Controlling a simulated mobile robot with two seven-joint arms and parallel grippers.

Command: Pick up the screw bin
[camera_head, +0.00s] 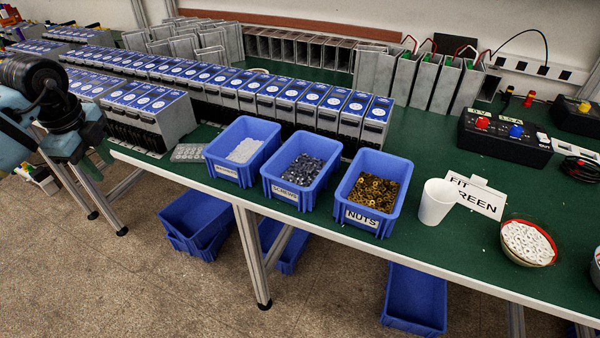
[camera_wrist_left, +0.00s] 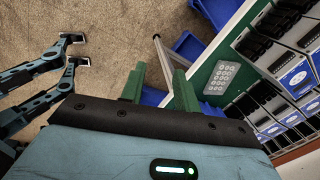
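The screw bin is the middle of three blue bins on the green bench in the head view; its front label reads SCREWS, and grey screws fill it (camera_head: 301,203). It stands upright between a bin of white pieces (camera_head: 228,172) and the nuts bin (camera_head: 384,230). My left gripper (camera_head: 95,158) is at the left, by the bench's front edge, well away from the screw bin. In the left wrist view its two green fingers (camera_wrist_left: 158,88) are apart with nothing between them. I cannot pick out the screw bin in that view. My right gripper is not in view.
Rows of grey and blue units (camera_head: 300,100) stand close behind the bins. A white cup (camera_head: 436,202), a sign (camera_head: 478,196) and a bowl of white rings (camera_head: 528,243) are to the right. A grey pad (camera_head: 188,152) lies left of the bins. More blue bins (camera_head: 414,298) are below the bench.

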